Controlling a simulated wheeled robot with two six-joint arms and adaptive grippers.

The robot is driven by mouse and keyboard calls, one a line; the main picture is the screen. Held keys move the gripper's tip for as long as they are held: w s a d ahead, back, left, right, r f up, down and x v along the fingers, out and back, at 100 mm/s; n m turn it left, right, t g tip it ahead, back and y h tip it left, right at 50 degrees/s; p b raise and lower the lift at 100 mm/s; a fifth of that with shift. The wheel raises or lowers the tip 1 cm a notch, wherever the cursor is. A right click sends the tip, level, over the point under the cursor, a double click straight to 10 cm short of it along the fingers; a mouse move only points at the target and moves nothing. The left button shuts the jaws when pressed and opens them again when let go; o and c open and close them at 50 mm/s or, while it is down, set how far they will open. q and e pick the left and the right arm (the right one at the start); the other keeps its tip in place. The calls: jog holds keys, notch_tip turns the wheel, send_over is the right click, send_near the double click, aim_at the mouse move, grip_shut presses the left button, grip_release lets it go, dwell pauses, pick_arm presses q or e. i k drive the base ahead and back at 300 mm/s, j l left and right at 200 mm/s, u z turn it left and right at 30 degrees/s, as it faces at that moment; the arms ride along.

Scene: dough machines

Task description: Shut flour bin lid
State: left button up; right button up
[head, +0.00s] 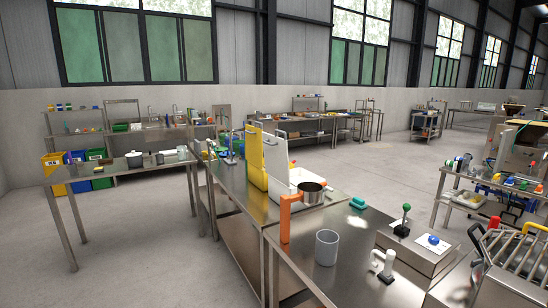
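Two bins stand side by side on the long steel table, and I cannot tell which is the flour bin. The white bin (283,188) has a white lid (277,158) that stands upright, open, at its left side. Left of it is a yellow bin (256,181) with a yellow lid (255,146), also raised upright. The insides of both bins are hidden from here. Neither of my grippers is in view.
A grey cup (327,247), teal block (358,203) and steel control box (420,250) are nearer. Open floor (150,250) lies left of the table.

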aim_at(275, 148)
jog(key=i+j+z, duration=0.15)
jog(key=z, duration=0.25)
jog(key=i+j+z, duration=0.1)
jog(key=z, duration=0.35)
jog(key=i+j, duration=0.15)
jog(key=j, duration=0.25)
jog(key=i+j+z, duration=0.15)
jog(key=j, duration=0.2)
jog(key=i+j, duration=0.15)
jog(key=j, duration=0.25)
jog(key=i+j+z, duration=0.15)
jog(key=j, duration=0.25)
jog(key=i+j, duration=0.15)
jog(key=j, duration=0.25)
jog(key=i+j+z, duration=0.1)
jog(key=j, duration=0.3)
jog(key=i+j+z, duration=0.1)
jog(key=j, duration=0.3)
